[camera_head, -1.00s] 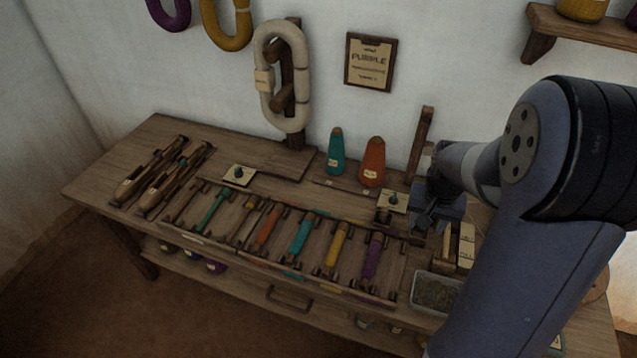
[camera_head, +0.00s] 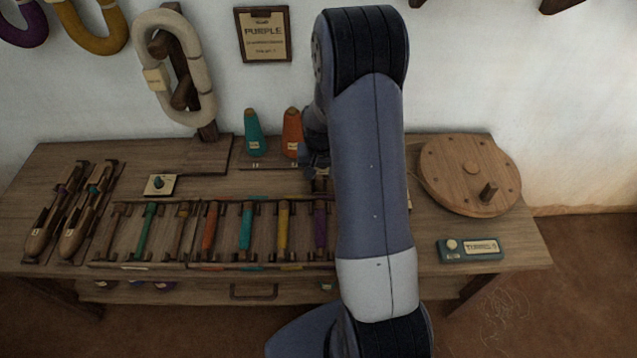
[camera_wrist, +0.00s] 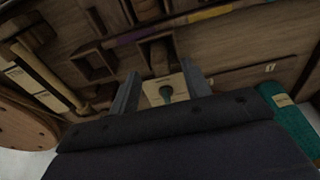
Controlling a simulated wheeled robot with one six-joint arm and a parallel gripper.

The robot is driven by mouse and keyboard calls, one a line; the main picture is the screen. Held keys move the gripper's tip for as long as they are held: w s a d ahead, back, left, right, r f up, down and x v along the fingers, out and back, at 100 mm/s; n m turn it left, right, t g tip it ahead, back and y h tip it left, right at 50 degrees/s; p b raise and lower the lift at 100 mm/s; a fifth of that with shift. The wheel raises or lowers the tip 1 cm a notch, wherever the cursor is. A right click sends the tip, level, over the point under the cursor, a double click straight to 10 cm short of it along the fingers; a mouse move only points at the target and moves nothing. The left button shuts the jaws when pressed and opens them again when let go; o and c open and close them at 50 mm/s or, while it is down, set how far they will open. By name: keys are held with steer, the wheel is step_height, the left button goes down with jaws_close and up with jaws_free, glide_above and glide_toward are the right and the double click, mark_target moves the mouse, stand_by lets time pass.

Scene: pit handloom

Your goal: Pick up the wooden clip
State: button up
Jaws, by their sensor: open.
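My gripper (camera_wrist: 160,86) is open, its two fingers spread above the worktop. In the head view my gripper (camera_head: 315,158) is at the right of the orange cone, partly hidden by my arm. In the wrist view a small pale card with a dark teal knob (camera_wrist: 167,92) shows between the fingers. A small brown wooden block (camera_wrist: 157,56) lies just beyond the fingertips. I cannot tell for certain whether this block is the wooden clip. Nothing is visibly held.
A teal cone (camera_head: 253,134) and an orange cone (camera_head: 292,132) stand by the wall. A rack of coloured bobbins (camera_head: 245,226) fills the front. At right are a wooden disc (camera_head: 450,195) and a teal box (camera_head: 455,256). My arm hides the worktop between.

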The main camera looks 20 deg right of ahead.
mark_target(319, 177)
steer(key=shift+w+f, duration=0.2)
steer(key=shift+f, duration=1.6)
steer(key=shift+c, duration=0.3)
jaws_close()
step_height(319, 177, up, 10)
steer(key=shift+r, duration=0.1)
